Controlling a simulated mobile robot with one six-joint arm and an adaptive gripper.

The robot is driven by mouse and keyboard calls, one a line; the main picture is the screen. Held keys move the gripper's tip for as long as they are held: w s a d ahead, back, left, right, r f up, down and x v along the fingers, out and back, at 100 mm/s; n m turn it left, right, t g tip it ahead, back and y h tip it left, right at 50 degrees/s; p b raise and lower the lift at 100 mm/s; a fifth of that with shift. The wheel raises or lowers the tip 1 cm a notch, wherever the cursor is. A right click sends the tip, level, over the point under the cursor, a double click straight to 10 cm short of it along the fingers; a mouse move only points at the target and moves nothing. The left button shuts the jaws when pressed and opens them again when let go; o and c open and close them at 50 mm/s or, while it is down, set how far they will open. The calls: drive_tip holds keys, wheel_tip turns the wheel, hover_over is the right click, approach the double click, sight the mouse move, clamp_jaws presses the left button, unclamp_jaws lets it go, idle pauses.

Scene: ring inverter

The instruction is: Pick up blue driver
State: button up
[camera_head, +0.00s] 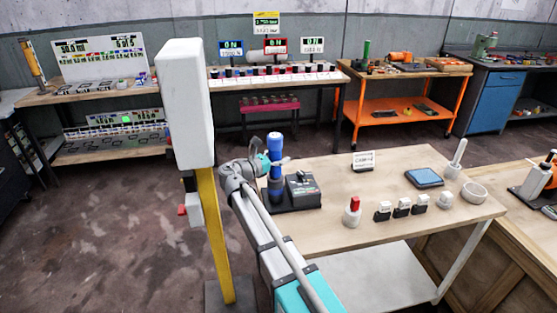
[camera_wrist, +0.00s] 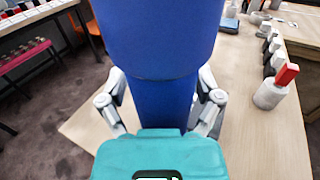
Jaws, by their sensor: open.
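The blue driver (camera_head: 275,183) stands upright at the left end of the near wooden table, beside a dark box. In the wrist view the blue driver (camera_wrist: 158,45) fills the middle, large and close. My gripper (camera_head: 276,163) is at the driver's height, with a finger on each side of it. In the wrist view my gripper (camera_wrist: 162,92) is open, its grey fingers left and right of the blue body. The fingertips are partly hidden behind the driver, so I cannot tell whether they touch it.
The dark box (camera_head: 302,190) is just right of the driver. A white pot with a red top (camera_head: 352,212), several small black-and-white blocks and a blue pad (camera_head: 424,178) occupy the table (camera_head: 395,165). A white-and-yellow column (camera_head: 215,235) stands left of my arm.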

clamp_jaws()
idle(0.3)
drive_tip(key=shift+r, duration=0.2)
idle(0.4)
wheel_tip(320, 180, up, 18)
drive_tip(key=p, duration=1.8)
drive_tip(key=shift+f, duration=0.25)
